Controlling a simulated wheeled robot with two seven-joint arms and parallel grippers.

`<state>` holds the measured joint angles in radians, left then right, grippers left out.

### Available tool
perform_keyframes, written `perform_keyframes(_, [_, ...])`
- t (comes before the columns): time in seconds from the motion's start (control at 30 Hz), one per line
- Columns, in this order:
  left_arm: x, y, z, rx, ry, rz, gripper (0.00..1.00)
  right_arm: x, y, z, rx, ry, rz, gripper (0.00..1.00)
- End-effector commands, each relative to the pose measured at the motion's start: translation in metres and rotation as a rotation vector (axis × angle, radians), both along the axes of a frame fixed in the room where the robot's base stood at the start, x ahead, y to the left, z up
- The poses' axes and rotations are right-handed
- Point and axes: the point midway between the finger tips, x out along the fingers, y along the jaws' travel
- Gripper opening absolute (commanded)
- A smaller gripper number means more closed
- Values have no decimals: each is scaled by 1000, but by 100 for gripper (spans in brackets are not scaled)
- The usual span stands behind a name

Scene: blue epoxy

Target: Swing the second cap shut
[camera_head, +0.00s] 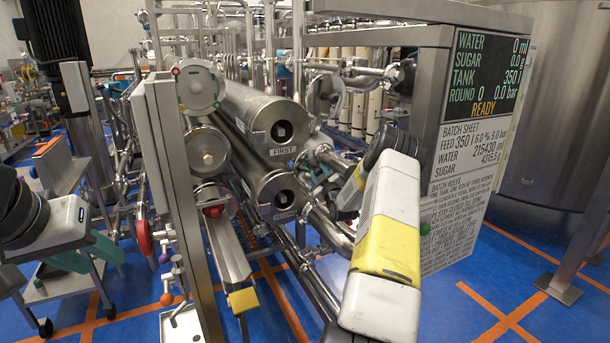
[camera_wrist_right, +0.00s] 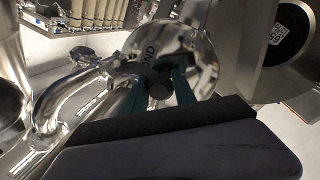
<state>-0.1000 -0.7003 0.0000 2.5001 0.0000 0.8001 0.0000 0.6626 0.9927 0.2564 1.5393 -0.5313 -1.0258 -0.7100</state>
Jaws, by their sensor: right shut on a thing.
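The lower of two steel housings (camera_head: 283,197) shows its round end face with a dark centre. The upper housing (camera_head: 280,128) has a label reading FIRST. In the right wrist view, a shiny rounded metal cap (camera_wrist_right: 200,50) carries lettering ending in "ND". My right gripper (camera_wrist_right: 161,88) has its teal fingers shut on a dark knob (camera_wrist_right: 160,86) at this cap. In the head view, my white and yellow right arm hides most of that gripper and cap. My left gripper (camera_head: 90,256) is far left, away from the housings; its finger gap is unclear.
A steel post (camera_head: 185,210) and a sloping trough (camera_head: 226,245) stand left of the housings. Pipes (camera_head: 330,230) run close to the lower housing. A screen cabinet (camera_head: 480,130) stands right of my right arm.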

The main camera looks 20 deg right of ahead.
Motion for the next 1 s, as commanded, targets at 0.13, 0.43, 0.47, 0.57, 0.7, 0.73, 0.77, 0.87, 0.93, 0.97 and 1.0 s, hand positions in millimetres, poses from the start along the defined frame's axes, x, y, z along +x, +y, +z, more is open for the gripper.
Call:
perform_keyframes(0.13, [0,0,0,0,0,0,36,0,22,-3,-139,-9,8,0])
perform_keyframes(0.43, [0,0,0,0,0,0,36,-4,54,-16,-422,-31,7,0])
perform_keyframes(0.47, [0,0,0,0,0,0,36,-4,57,-18,-451,-34,7,0])
perform_keyframes(0.57, [0,0,0,0,0,0,36,-5,67,-25,-546,-40,8,0])
perform_keyframes(0.7, [0,0,0,0,0,0,36,-6,79,-36,-677,-50,7,0])
perform_keyframes(0.73, [0,0,0,0,0,0,36,-6,82,-38,-707,-52,7,0])
perform_keyframes(0.77, [0,0,0,0,0,0,36,-6,83,-40,-735,-55,7,0])
perform_keyframes(0.87, [0,0,0,0,0,0,36,-7,91,-49,-830,-64,7,0])
perform_keyframes(0.93, [0,0,0,0,0,0,36,-7,96,-56,-896,-68,6,0])
perform_keyframes(0.97, [0,0,0,0,0,0,36,-7,98,-59,-925,-70,6,0])
perform_keyframes(1.0, [0,0,0,0,0,0,36,-8,100,-63,-963,-73,7,0])
